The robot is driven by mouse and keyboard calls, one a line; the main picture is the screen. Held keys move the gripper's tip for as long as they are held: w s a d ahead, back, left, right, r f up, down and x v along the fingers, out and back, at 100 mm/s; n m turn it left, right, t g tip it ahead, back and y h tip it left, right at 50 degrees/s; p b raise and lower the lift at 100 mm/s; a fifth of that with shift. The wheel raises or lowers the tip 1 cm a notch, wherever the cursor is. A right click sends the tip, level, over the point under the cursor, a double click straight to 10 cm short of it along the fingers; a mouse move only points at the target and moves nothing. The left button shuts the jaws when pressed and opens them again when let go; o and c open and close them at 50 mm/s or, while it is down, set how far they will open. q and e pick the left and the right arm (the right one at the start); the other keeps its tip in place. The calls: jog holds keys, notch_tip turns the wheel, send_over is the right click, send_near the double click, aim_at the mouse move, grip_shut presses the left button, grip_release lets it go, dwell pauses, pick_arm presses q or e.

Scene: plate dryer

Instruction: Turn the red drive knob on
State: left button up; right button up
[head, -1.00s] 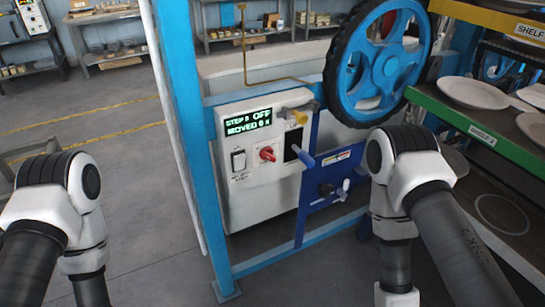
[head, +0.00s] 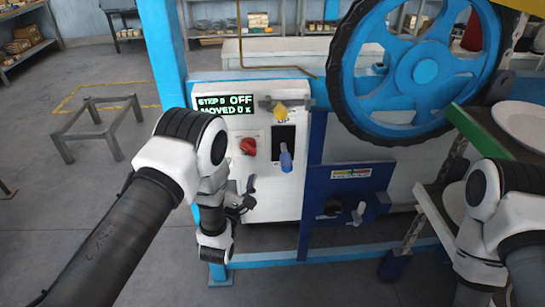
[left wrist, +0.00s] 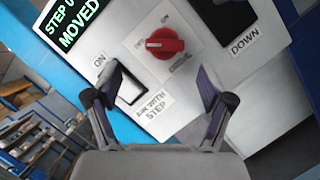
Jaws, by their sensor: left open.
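The red drive knob (head: 248,146) sits on the white control panel (head: 262,205), below a green-lit display (head: 224,103) that reads OFF. In the left wrist view the knob (left wrist: 165,44) is at upper middle, its grip bar roughly level in the picture. My left gripper (head: 246,193) is in front of the panel, below the knob. In the left wrist view its fingers (left wrist: 160,78) are open and empty. The knob lies beyond the fingertips, apart from them. My right arm shows at the right edge, but its gripper is out of view.
A black-and-white rocker switch (left wrist: 130,88) is beside the left finger in the wrist view. A yellow knob (head: 281,112) and a blue-handled lever (head: 286,160) are right of the red knob. A big blue handwheel (head: 405,62) and a plate rack (head: 490,130) stand to the right.

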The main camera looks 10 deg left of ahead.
aim_at(247, 152)
pick_arm(q)
jog(key=x, duration=0.4)
jog(key=p+x, duration=0.1)
jog(key=x, duration=0.1)
jog(key=shift+w+d+f, duration=0.1)
jog(key=shift+w+d, duration=0.25)
jog(key=shift+w, duration=0.5)
jog(key=shift+w+a, duration=0.1)
jog(key=shift+a, duration=0.1)
jog(key=c, duration=1.2)
pick_arm(e)
jog(key=shift+a+r, duration=0.1)
jog(key=shift+r, duration=0.15)
